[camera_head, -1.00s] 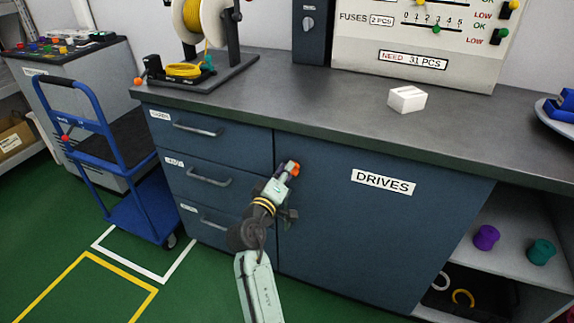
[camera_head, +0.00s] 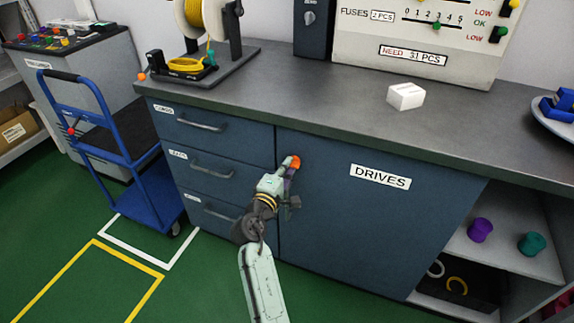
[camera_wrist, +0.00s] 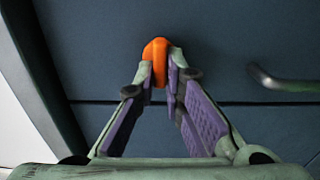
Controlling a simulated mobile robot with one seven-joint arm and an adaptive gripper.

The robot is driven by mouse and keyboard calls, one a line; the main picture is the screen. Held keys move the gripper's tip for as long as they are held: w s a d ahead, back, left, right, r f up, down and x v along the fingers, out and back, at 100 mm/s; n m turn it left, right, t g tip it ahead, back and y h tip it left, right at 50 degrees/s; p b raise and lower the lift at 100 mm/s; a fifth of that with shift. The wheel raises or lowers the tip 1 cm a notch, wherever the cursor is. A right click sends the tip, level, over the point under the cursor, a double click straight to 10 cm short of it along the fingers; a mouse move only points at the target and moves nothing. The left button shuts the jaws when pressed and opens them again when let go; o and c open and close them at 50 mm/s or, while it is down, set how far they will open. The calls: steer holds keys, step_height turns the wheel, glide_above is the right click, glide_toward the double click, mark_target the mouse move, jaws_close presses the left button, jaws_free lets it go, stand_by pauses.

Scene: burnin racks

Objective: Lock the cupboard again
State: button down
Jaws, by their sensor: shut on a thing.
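The cupboard is the dark blue door (camera_head: 345,225) with the white DRIVES label, under the worktop. It looks closed, flush with the drawer fronts. An orange key or knob (camera_head: 295,161) sits at the door's upper left corner; it also shows in the wrist view (camera_wrist: 155,62), standing out from the dark front. My gripper (camera_head: 290,171) is at it, and in the wrist view my gripper's fingertips (camera_wrist: 161,78) are closed on the orange piece. The lock behind it is hidden, so I cannot tell its state.
Drawers with grey handles (camera_head: 211,168) are left of the door. A blue trolley (camera_head: 150,205) stands left. Open shelves with a purple spool (camera_head: 480,230) are right. Green floor is clear in front.

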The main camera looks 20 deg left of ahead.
steer(key=shift+r, duration=0.1)
steer(key=c, duration=1.7)
jaws_free()
steer(key=s, duration=1.2)
steer(key=shift+a, duration=0.2)
